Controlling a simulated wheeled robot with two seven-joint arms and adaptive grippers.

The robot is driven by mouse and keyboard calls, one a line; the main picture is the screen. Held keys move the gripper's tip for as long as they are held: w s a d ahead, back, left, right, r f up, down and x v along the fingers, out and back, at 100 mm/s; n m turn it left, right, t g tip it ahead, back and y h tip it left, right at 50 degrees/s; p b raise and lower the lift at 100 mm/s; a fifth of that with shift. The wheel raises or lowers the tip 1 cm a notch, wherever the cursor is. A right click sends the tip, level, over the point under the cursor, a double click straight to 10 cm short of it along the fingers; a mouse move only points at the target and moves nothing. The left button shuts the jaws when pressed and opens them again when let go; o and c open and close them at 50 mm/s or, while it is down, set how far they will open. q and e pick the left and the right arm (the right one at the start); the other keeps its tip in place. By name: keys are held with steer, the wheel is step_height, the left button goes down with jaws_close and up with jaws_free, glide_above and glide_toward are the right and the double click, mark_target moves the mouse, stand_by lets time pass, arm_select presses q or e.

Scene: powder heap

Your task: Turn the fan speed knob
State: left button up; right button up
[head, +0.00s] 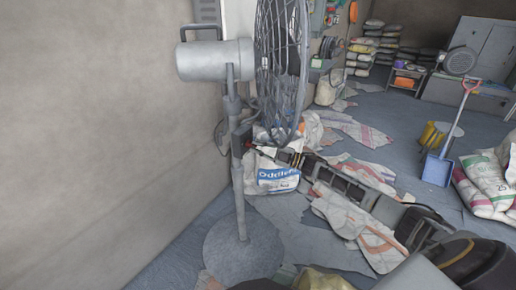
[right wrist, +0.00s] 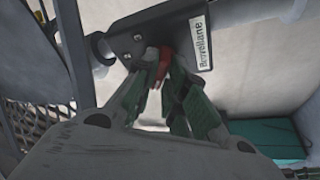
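The grey pedestal fan (head: 215,60) stands by the left wall, with its round base on the floor. Its dark control box sits partway up the pole and shows large in the right wrist view (right wrist: 125,38), with a white name label. The red fan speed knob (right wrist: 163,60) sticks out from the box's lower side. My right gripper (right wrist: 160,72) has its green-padded fingers drawn together with the red knob between their tips. In the head view my right gripper (head: 254,147) reaches the pole from the right. The knob's pointer and setting cannot be read. My left gripper is out of view.
A white printed sack (head: 277,178) stands behind the pole, and torn sacks (head: 358,225) litter the floor. Shelves with stacked bags are at the back. The wall is close on the left.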

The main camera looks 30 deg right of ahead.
steer(key=shift+o, duration=1.4)
steer(key=shift+s+d, duration=0.1)
steer(key=v, duration=0.7)
steer(key=shift+f, duration=0.15)
